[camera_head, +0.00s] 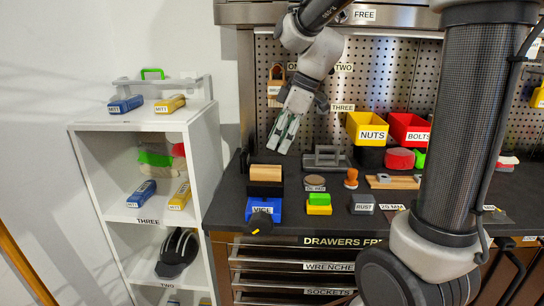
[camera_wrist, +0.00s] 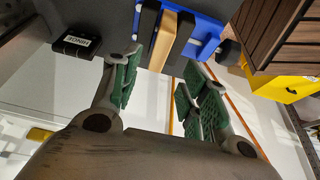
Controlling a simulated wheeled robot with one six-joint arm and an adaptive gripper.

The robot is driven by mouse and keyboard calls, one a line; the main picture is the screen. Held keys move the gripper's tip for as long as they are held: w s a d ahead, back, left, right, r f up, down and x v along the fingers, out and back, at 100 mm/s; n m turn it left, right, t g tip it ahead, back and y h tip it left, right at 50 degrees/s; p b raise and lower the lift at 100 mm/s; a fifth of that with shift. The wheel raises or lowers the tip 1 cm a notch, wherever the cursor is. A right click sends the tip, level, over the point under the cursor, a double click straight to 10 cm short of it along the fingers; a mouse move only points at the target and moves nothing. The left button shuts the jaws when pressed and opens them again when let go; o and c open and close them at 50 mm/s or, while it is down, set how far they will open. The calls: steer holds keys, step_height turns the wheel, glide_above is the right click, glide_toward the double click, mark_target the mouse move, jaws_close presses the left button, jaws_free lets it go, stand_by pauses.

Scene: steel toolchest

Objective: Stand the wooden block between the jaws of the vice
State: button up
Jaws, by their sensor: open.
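The blue vice (camera_head: 262,209) stands at the left end of the dark bench top, its dark jaws in line with the bench's left edge. The pale wooden block (camera_head: 266,172) sits at the jaws. In the wrist view, the block (camera_wrist: 164,42) lies between the two dark jaws of the vice (camera_wrist: 203,30), its long side along them. Its lower part is hidden. My gripper (camera_head: 283,135) is above and behind the vice, apart from the block. In the wrist view, my gripper (camera_wrist: 158,88) has its green-padded fingers spread with nothing between them.
Yellow (camera_head: 367,128) and red bins (camera_head: 409,129) are behind. A white shelf (camera_head: 145,122) stands left. The pegboard (camera_head: 300,125) is close behind my gripper.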

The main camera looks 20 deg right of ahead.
steer(key=s+d+m+t+h, duration=0.1)
steer(key=s+d+m+h, duration=0.1)
steer(key=s+d+m, duration=0.4)
steer(key=s+d+m+t+h, duration=0.1)
steer(key=s+d+m, duration=0.4)
steer(key=s, duration=0.9)
steer(key=m+h, duration=0.1)
steer(key=m, duration=0.1)
steer(key=shift+s+d+m+t, duration=0.3)
steer(key=shift+s+d, duration=0.05)
steer(key=shift+d, duration=0.05)
